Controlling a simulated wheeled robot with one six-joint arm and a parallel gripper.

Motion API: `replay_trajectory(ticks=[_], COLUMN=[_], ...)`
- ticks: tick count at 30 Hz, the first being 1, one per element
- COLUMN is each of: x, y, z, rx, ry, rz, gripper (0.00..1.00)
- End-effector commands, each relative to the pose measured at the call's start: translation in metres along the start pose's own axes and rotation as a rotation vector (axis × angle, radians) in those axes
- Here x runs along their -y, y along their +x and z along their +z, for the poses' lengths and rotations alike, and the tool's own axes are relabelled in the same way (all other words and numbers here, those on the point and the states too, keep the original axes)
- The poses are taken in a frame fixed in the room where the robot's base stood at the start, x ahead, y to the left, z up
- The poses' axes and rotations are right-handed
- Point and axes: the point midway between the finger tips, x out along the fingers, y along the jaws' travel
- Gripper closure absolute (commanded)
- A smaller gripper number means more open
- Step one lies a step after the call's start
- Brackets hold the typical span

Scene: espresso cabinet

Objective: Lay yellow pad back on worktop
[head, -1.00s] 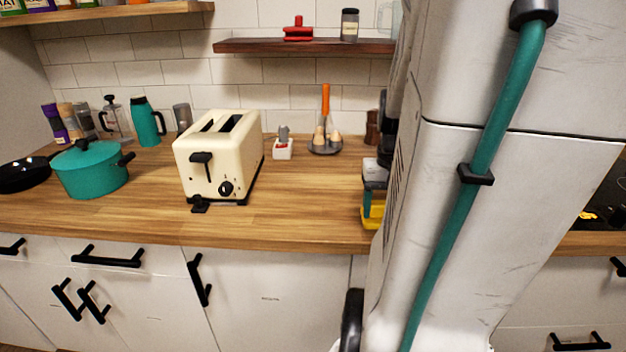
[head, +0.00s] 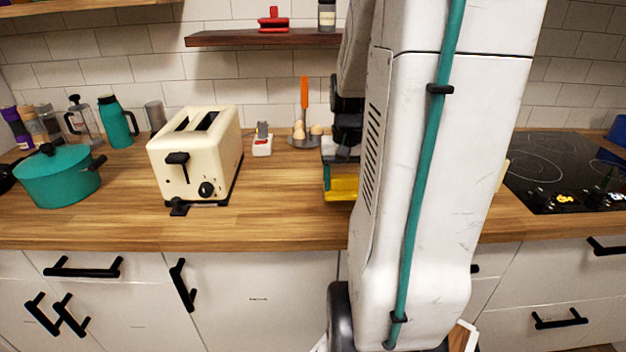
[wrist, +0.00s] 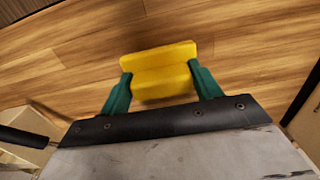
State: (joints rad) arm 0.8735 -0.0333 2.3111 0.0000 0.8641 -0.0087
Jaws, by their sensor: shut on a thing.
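The yellow pad (wrist: 160,70) is between the two green fingers of my gripper (wrist: 163,88) in the wrist view, and my gripper is shut on it. In the head view the yellow pad (head: 341,187) shows just left of my arm, with a green finger of my gripper (head: 327,178) beside it. The pad is over the wooden worktop (head: 270,215), near its front part. I cannot tell whether it touches the wood. My arm hides the pad's right part in the head view.
A cream toaster (head: 195,155) stands left of my gripper, with a teal pot (head: 58,175) farther left. An egg holder (head: 303,138) and a small white container (head: 262,145) stand behind. A black hob (head: 565,170) is at the right. Worktop between toaster and pad is clear.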

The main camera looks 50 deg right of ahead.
Motion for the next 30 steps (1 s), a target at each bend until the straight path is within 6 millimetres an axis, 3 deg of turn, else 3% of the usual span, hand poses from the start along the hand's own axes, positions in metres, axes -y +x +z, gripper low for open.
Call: replay_trajectory(ticks=[6,15,21,30], x=[0.027,0.042,0.041,0.04], y=[0.004,0.007,0.036,0.038], z=[-0.036,-0.056,-0.055,-0.055], rx=[0.0,0.001,0.002,0.0], ry=[-0.003,-0.003,-0.002,-0.001], rz=[0.0,0.0,0.0,0.0], gripper=[0.58,0.58,0.58,0.58])
